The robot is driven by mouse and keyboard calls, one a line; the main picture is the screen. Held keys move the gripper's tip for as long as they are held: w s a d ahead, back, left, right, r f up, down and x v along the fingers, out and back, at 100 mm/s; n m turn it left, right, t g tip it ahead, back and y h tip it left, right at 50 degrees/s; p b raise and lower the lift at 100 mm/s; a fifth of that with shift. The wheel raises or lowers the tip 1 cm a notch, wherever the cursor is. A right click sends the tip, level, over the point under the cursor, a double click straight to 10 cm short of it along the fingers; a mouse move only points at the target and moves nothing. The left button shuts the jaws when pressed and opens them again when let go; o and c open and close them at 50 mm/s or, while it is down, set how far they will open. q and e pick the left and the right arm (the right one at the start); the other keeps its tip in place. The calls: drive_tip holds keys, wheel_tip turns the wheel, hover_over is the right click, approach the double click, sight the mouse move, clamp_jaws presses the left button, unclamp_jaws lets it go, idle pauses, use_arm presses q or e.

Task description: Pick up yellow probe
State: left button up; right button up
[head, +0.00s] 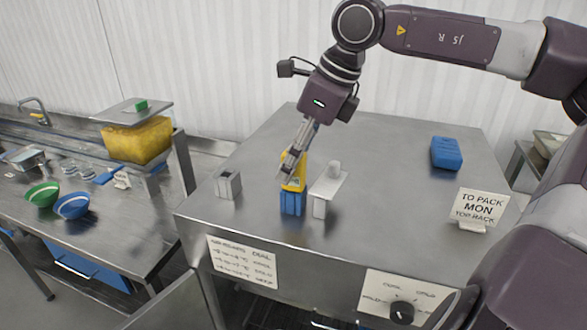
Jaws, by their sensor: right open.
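The yellow probe (294,183) stands upright in a blue holder (292,203) on the steel table's front half. My right gripper (291,170) reaches down from above with its fingers at the probe's upper part. The fingers are open and overlap the probe in this view, hiding some of it. I cannot tell whether they touch it. My left gripper is not in view.
A white stand (328,190) is close to the right of the holder, and a small metal box (228,185) is to its left. A blue block (446,153) and a "TO PACK MON" sign (480,207) are at the right. The table's middle (385,175) is clear.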

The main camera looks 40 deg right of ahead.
clamp_jaws()
drive_tip(key=shift+r, duration=0.1)
